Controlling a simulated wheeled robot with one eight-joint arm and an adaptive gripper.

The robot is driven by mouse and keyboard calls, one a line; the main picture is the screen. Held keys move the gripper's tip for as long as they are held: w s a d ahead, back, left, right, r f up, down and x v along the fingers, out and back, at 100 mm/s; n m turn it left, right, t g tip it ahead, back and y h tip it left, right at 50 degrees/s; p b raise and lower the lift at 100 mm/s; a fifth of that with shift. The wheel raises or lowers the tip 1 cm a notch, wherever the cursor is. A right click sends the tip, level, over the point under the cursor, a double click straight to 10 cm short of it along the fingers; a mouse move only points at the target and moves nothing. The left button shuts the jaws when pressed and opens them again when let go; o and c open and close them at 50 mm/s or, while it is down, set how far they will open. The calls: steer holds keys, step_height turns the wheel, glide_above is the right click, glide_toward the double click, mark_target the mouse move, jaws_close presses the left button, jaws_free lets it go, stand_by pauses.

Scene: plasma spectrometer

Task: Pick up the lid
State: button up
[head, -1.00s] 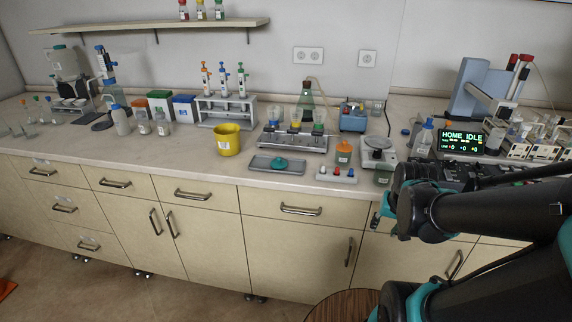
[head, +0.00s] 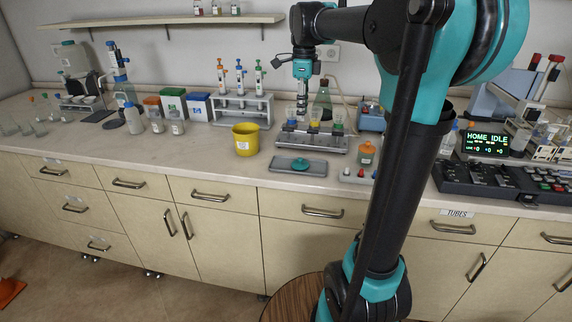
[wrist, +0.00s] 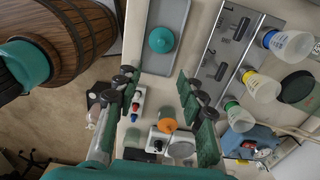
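The lid (head: 300,164) looks like a teal disc with a raised middle. It lies on a shallow grey tray (head: 279,167) on the bench. In the wrist view, the lid (wrist: 161,40) sits on the tray (wrist: 148,66) at the top, ahead of and between the spread fingers. My gripper (head: 301,104) is above the bench, higher than the lid and in front of the flasks in the head view. In the wrist view, my gripper (wrist: 158,84) is open, with nothing between its fingers.
A plate (head: 318,141) with several flasks stands behind the tray. A yellow bucket (head: 246,139) is to its left; an orange-capped bottle (head: 365,158) and a small white rack (head: 355,176) are to its right. A wooden barrel (wrist: 76,38) shows in the wrist view.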

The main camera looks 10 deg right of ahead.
glide_above(300, 158)
steer(key=f, duration=1.1)
steer(key=shift+s+f, duration=0.2)
steer(key=shift+f, duration=0.2)
steer(key=shift+w+f, duration=0.15)
steer(key=shift+f, duration=2.55)
jaws_close()
